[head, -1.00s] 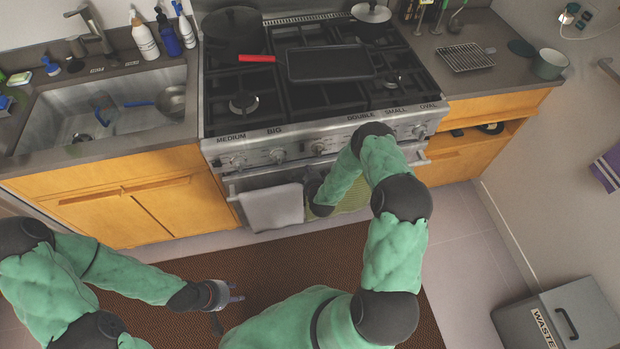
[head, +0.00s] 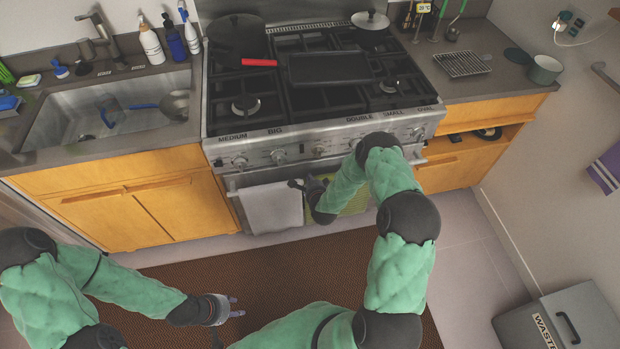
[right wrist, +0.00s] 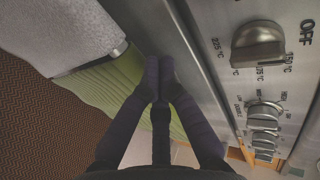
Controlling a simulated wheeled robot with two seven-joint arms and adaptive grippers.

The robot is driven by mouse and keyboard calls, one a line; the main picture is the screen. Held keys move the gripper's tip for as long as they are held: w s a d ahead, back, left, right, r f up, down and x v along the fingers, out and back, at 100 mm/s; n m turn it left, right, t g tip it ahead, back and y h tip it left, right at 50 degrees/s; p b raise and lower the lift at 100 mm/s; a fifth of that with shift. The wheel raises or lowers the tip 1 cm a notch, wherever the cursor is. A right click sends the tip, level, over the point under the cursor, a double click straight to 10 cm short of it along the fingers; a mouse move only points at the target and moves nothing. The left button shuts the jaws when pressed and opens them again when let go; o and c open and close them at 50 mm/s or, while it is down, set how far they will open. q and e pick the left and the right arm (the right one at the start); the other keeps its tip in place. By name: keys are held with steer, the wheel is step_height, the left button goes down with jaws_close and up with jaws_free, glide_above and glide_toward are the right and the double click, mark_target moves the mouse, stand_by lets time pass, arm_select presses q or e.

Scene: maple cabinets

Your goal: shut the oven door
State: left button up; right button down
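The oven door is on the front of the steel range (head: 290,148), below the knob panel. A white towel (head: 270,207) and a green towel (head: 355,203) hang over its front and hide most of it. The door looks upright or nearly so; I cannot tell whether a small gap remains. My right gripper (head: 297,184) is at the door's upper front, by the white towel. In the right wrist view its fingertips (right wrist: 160,78) meet, with nothing seen between them, close to the green towel and below the knobs. My left gripper (head: 237,306) is open and empty above the brown mat.
A pan with a red handle (head: 258,62) and a griddle (head: 330,66) sit on the stovetop. Cabinets flank the range. The brown mat (head: 180,262) covers the floor in front. A waste bin (head: 565,320) stands at lower right.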

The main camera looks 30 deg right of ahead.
steer(key=p+v, duration=0.1)
steer(key=v, duration=0.6)
steer(key=shift+s+r, duration=0.15)
steer(key=shift+r, duration=0.3)
steer(key=s+a+f+n+g+y, duration=0.5)
steer(key=s+a+n, duration=0.3)
steer(key=a, duration=0.4)
steer(key=s+a+n+g+y, duration=0.1)
steer(key=s+a+n+g, duration=0.2)
steer(key=s, duration=0.5)
steer(key=s+a+n+g+y, duration=0.1)
steer(key=s+a+n+g, duration=0.3)
steer(key=s+a+n, duration=0.2)
steer(key=shift+s+r+n+y, duration=0.3)
steer(key=shift+s+r+n, duration=0.2)
steer(key=shift+s+n, duration=0.5)
